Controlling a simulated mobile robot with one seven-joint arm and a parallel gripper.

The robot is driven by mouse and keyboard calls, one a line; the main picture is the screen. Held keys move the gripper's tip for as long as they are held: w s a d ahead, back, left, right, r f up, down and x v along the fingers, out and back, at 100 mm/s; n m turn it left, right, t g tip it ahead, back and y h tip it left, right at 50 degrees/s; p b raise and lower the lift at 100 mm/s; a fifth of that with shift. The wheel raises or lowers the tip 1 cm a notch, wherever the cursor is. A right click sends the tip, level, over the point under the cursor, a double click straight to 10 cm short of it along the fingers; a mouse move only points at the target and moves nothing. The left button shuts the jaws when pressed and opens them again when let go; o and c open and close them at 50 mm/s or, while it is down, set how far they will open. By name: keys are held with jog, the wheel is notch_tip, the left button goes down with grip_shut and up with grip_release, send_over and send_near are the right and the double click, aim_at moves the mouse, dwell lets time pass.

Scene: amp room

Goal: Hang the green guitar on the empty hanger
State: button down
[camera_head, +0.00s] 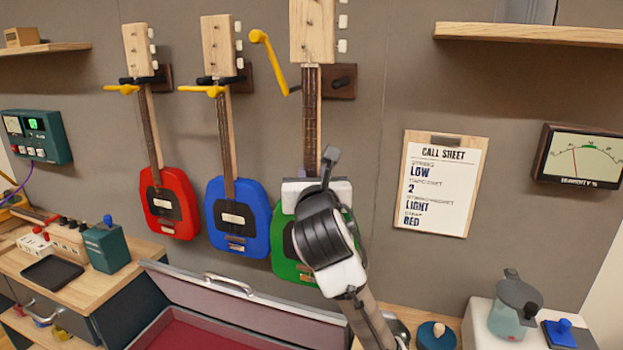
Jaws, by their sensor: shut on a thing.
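The green guitar (283,262) is upright at the right end of the row, its pale headstock reaching the top edge of the picture. My gripper (312,188) is shut on it near the top of the body, and my wrist hides much of the body. The empty hanger (342,81) is a dark wood block with a black prong, partly behind the guitar's neck. Its yellow latch (268,55) is swung up, left of the headstock. I cannot tell whether the neck sits between the prongs or in front of them.
A red guitar (180,221) and a blue guitar (246,234) hang to the left, yellow latches level across their necks. An open case (190,325) lies below. A call sheet (440,185) and humidity meter (580,157) are on the wall at right. A shelf (530,34) juts out upper right.

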jog(key=w+d, duration=0.2)
jog(key=w, duration=0.6)
jog(key=shift+d+p, duration=0.35)
dwell(0.5)
jog(key=shift+r, duration=0.1)
jog(key=shift+b, duration=0.3)
dwell(1.1)
jog(key=shift+f+b, duration=1.05)
jog(key=shift+f, duration=0.25)
dwell(0.5)
jog(key=c, duration=1.1)
grip_release()
jog(key=shift+c, duration=0.2)
jog(key=shift+o, duration=0.3)
jog(key=shift+w+f, duration=0.1)
jog(key=shift+f, duration=0.25)
jog(key=s+d+b, duration=0.1)
jog(key=s+b, duration=0.3)
jog(key=s, duration=1)
jog(key=shift+r, duration=0.2)
